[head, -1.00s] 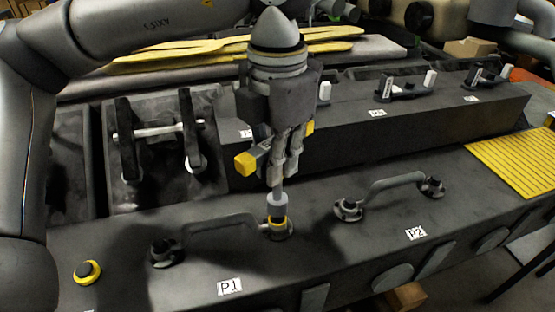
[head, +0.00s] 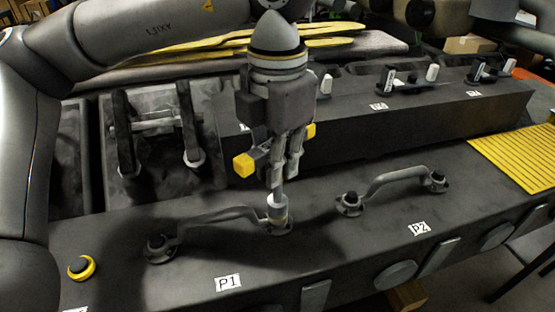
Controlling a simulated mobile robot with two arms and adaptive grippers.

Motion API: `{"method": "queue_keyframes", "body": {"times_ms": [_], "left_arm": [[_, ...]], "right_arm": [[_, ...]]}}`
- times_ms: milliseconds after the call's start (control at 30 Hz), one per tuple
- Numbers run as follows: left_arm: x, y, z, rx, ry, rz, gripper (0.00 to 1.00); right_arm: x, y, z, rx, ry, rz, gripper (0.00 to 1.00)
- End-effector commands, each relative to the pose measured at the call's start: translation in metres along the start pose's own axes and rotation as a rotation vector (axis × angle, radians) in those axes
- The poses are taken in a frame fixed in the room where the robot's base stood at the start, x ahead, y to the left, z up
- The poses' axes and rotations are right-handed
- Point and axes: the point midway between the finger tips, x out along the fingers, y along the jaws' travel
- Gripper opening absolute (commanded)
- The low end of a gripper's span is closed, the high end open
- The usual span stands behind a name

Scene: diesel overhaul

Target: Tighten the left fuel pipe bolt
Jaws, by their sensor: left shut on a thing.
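My left gripper (head: 284,168) points down at the middle, its fingers shut on a tool with a yellow end (head: 244,165) on the left. The tool's grey shaft and socket (head: 277,206) reach down over the right-hand flange of the P1 fuel pipe (head: 217,214). The bolt there is hidden by the socket. The P2 fuel pipe (head: 395,181) lies to the right, with a dark bolt at each end. My right gripper is not in view.
A dark bolt with a yellow ring (head: 82,267) is at the far left. Behind the engine top (head: 330,250) stand a raised block (head: 420,115) with small levers and rocker-like parts (head: 150,130). A yellow ribbed mat (head: 515,158) lies at the right.

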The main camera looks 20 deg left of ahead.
Motion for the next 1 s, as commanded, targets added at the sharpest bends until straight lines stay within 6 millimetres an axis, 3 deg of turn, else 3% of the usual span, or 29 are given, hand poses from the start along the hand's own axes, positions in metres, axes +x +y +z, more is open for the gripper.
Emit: {"method": "queue_keyframes", "body": {"times_ms": [1000], "left_arm": [[-0.0008, -0.0004, -0.0004, 1.289, 0.000, -0.001, 0.00]], "right_arm": [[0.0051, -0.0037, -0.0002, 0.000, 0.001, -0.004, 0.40]]}}
